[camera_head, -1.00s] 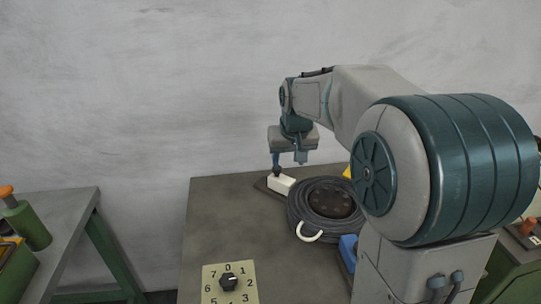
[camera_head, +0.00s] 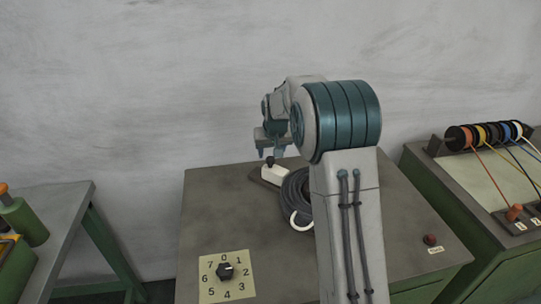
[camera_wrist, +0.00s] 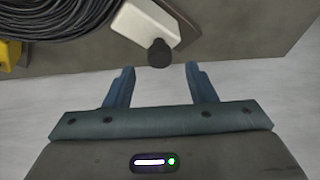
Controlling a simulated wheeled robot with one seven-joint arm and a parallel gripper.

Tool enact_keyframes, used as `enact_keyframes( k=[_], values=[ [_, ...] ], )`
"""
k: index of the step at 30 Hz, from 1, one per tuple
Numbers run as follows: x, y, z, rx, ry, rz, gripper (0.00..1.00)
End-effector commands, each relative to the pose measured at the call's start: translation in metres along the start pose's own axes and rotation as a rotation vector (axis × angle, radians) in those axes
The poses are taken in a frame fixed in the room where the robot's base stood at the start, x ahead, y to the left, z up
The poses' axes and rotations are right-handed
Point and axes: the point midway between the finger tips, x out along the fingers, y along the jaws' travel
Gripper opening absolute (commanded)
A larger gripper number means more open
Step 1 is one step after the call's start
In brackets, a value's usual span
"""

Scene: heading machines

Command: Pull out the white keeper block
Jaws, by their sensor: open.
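The white keeper block (camera_head: 275,175) lies at the back of the grey table, beside the black coil. A black knob (camera_head: 269,162) stands at its left end. In the wrist view the block (camera_wrist: 140,22) is at the top centre and the knob (camera_wrist: 159,53) points toward my gripper. My gripper (camera_head: 270,153) is open and empty just above the knob. In the wrist view the knob sits in line with the gap between the fingertips (camera_wrist: 160,68), just beyond them; no contact shows.
The black cable coil (camera_head: 291,192) with a white hook (camera_head: 301,221) is partly hidden by my arm. A numbered dial (camera_head: 226,272) is at the table's front. A red button (camera_head: 430,240) is at right. A bench with coloured spools (camera_head: 490,137) stands further right; a green-legged bench (camera_head: 60,205) is left.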

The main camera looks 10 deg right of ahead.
Motion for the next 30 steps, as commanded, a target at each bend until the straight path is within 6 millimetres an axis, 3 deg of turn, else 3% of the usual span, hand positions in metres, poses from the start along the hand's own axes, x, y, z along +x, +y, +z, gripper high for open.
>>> enact_keyframes(
  k=[7,19,24,30],
  values=[
    [0.030,0.000,0.000,0.000,-0.001,0.000,0.51],
    [0.037,0.000,0.000,0.001,0.001,0.000,0.51],
    [0.037,0.000,0.000,0.001,0.001,0.000,0.03],
    [0.038,-0.006,-0.002,-0.001,0.001,-0.001,0.00]
  ],
)
